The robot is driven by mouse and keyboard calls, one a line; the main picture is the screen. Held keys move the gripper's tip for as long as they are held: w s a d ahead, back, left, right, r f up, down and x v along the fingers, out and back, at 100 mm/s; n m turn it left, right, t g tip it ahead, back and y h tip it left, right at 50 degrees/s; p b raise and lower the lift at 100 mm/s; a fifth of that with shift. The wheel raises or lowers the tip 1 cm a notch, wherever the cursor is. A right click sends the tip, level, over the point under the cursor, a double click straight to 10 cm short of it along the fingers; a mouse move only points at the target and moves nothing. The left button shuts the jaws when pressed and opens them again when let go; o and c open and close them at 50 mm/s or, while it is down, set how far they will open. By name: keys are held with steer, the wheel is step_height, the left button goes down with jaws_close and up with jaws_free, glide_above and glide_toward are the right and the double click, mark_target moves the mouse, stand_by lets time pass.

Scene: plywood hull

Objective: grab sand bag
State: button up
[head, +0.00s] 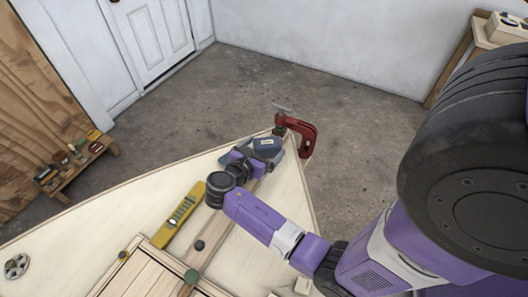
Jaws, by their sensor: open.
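A blue-grey sand bag (267,143) with a small white label lies near the pointed tip of the pale plywood hull (105,208). My gripper (264,157) reaches along the hull to the bag from the near side. It is open, with its dark fingers at the bag's near edge. The wrist hides part of the space between them, and I cannot tell whether the fingers touch the bag.
A red clamp (307,135) grips the hull tip just right of the bag. A yellow level (180,215) lies left of my arm beside a wooden strip with knobs. A low bench (75,168) with tools stands at the left wall. The concrete floor beyond the tip is clear.

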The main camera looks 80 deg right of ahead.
mark_target(268, 145)
steer(key=shift+x, duration=1.5)
steer(key=shift+s+f, duration=0.1)
steer(key=shift+f, duration=0.05)
steer(key=shift+c, duration=0.4)
steer(key=c, duration=1.5)
steer(key=shift+r, duration=0.2)
steer(key=shift+c, duration=0.2)
